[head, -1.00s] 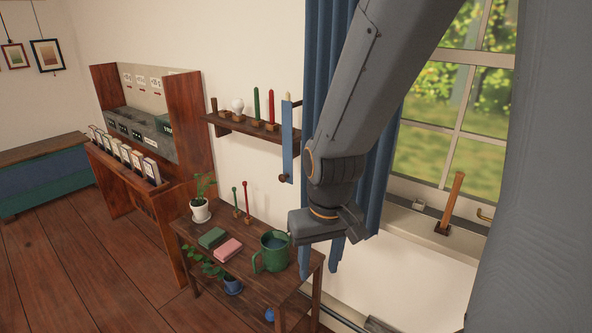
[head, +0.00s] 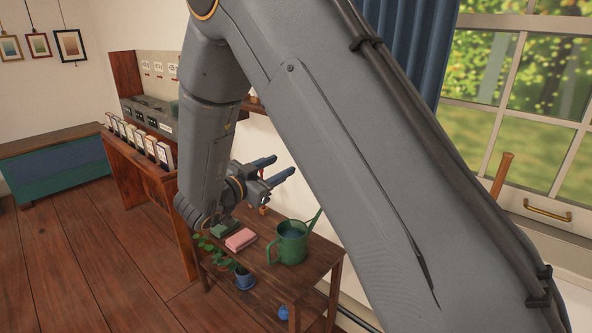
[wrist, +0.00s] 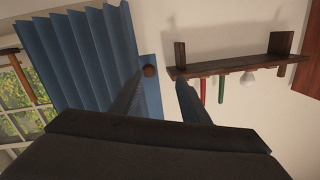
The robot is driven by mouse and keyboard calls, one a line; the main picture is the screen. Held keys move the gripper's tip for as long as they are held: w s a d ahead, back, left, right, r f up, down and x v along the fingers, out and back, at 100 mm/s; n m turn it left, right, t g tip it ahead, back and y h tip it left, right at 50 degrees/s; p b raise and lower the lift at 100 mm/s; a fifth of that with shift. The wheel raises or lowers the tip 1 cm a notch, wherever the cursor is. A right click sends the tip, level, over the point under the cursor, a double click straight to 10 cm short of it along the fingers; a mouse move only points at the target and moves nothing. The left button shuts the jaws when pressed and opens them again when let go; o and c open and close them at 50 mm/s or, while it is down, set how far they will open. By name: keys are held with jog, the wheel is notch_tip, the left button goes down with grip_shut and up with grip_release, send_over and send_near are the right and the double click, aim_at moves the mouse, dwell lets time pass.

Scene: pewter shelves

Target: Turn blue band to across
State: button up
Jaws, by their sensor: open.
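The blue band (wrist: 152,95) is a flat strip in the wrist view, beside the blue curtain. It runs along the curtain's folds, so it stands upright. A round brown knob (wrist: 149,71) sits at it, close to one fingertip in the picture; I cannot tell whether they touch. In the head view my arm hides the band. My gripper (head: 284,165) is open and empty, its two blue fingers apart above the small table. In the wrist view the fingers reach toward the wall between band and shelf, and one covers part of the band.
A wall shelf (wrist: 235,66) with red and green sticks and a white bulb appears upside down in the wrist view. The blue curtain (wrist: 80,50) hangs by the window.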

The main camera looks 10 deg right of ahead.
jog(key=w+d+m+g+h, duration=0.1)
jog(key=w+d, duration=0.1)
jog(key=d, duration=0.4)
jog(key=shift+w+h+p, duration=0.3)
jog(key=shift+h+p, duration=0.05)
jog(key=shift+h, duration=0.05)
jog(key=shift+f, duration=0.1)
grip_shut()
